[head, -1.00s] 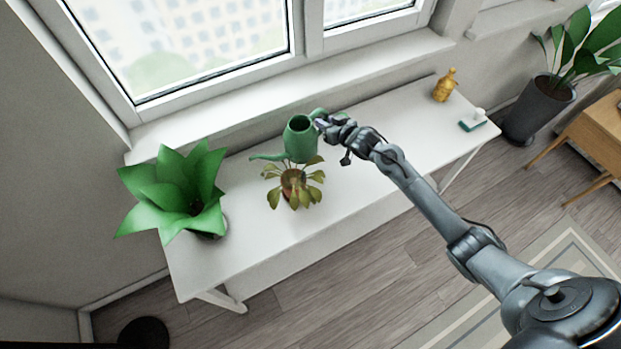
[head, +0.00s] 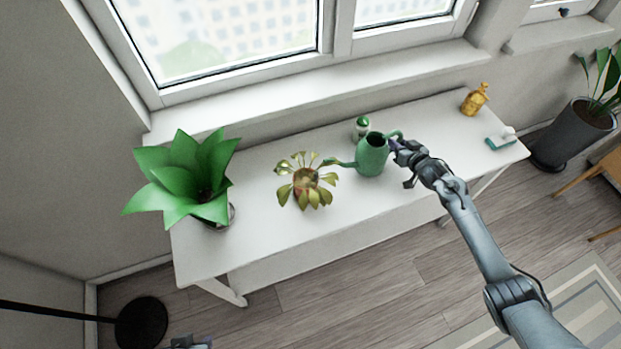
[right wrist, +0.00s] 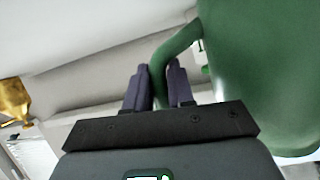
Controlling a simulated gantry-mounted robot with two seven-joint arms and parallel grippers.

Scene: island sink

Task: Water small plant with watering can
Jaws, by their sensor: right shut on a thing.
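The green watering can (head: 371,157) is right of the small plant (head: 306,187), its spout pointing left with the tip close to the plant's leaves. I cannot tell whether the tip is over them or whether the can touches the table. The can looks nearly upright. My right gripper (head: 396,146) is shut on the can's handle; in the right wrist view the fingers (right wrist: 158,84) close around the handle, and the green can body (right wrist: 262,75) fills the right side. A small part of what looks like my left gripper (head: 188,342) shows at the bottom edge; its fingers are hidden.
A large green plant (head: 187,182) stands at the left end of the white table (head: 262,250). A green-and-white bottle (head: 362,127) stands behind the can. A yellow bottle (head: 474,100) and a teal-and-white item (head: 501,139) are at the right end. The table's front middle is clear.

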